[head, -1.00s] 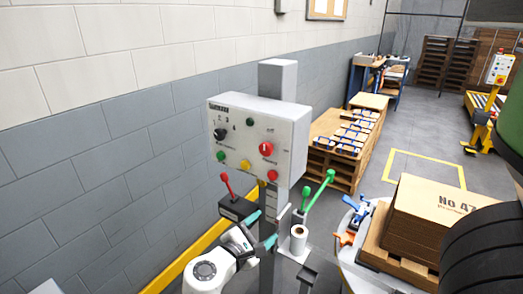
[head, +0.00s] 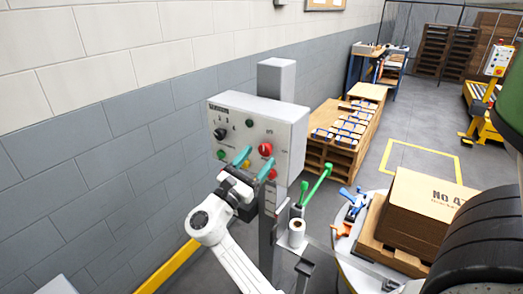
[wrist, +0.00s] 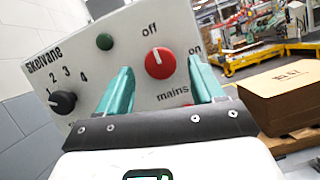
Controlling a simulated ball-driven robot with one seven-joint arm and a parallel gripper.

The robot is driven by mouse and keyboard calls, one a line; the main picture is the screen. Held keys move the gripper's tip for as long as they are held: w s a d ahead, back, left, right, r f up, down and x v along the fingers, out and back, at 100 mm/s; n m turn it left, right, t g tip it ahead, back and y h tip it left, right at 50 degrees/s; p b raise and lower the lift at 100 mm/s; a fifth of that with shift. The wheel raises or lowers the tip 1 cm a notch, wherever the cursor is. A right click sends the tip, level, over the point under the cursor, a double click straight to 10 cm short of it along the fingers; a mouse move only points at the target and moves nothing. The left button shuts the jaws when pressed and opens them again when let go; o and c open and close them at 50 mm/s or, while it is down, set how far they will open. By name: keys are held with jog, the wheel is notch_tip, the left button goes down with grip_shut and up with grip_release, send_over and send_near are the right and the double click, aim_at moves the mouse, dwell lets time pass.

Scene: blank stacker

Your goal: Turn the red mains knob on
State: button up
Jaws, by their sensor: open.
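The red mains knob (head: 265,149) sits on the right part of the white control panel (head: 285,122). In the wrist view the red knob (wrist: 160,64) shows between my two teal fingers, beyond their tips. Its white pointer line points up toward the "off" label; "on" is printed to its right and "mains" below. My gripper (head: 255,162) is open and empty, in front of the panel's lower part, its fingers pointing at the panel. It also shows in the wrist view (wrist: 160,78). I cannot tell the exact gap to the knob.
A black numbered knob (wrist: 62,102) is at the panel's left, with a green button (wrist: 104,41) between. Green-handled levers (head: 318,182) and a white roll (head: 297,233) stand right of the panel post. A cardboard stack (head: 425,212) is farther right.

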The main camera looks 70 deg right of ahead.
aim_at(267, 149)
jog(key=shift+x, duration=1.35)
jog(key=shift+c, duration=0.2)
jog(key=c, duration=1)
